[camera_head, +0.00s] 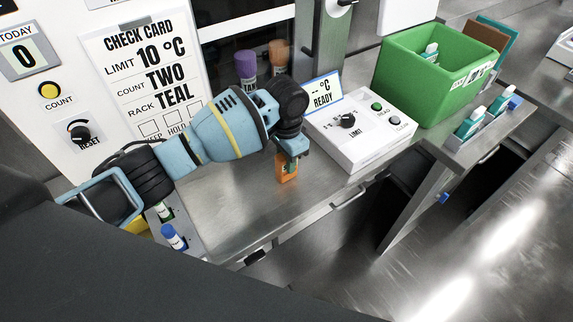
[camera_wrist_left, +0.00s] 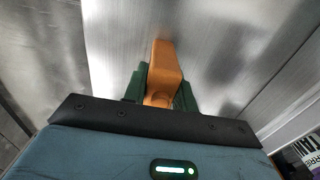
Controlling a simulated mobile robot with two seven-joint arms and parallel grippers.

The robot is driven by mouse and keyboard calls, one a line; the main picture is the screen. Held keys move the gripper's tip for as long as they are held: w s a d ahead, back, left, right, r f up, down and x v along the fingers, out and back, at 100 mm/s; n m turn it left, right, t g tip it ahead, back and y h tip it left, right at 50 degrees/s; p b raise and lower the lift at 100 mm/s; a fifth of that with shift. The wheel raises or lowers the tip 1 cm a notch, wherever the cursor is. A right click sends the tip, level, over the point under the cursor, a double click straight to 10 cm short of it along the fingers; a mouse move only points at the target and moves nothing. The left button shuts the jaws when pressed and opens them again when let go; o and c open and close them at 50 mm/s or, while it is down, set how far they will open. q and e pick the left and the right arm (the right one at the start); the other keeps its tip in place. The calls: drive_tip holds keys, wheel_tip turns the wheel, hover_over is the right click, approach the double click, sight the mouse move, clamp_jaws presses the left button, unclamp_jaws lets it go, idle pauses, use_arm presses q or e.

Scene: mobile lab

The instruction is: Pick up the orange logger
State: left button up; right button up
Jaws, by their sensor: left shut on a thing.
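The orange logger (camera_head: 287,171) is upright at the front part of the steel counter, below my left gripper. My left gripper (camera_head: 289,158) points down and is shut on the logger's upper part. In the left wrist view the orange logger (camera_wrist_left: 163,70) sits between the two green fingers of the left gripper (camera_wrist_left: 160,88). I cannot tell whether the logger's base touches the counter. My right gripper is not in view.
A white control box (camera_head: 362,135) with a READY display stands right of the logger. A green bin (camera_head: 425,75) is farther right. Purple (camera_head: 246,66) and orange (camera_head: 279,55) items stand behind my arm.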

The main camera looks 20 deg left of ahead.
use_arm(q)
drive_tip(key=shift+c, duration=0.6)
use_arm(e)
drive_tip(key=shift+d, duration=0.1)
use_arm(q)
drive_tip(key=shift+r, duration=0.1)
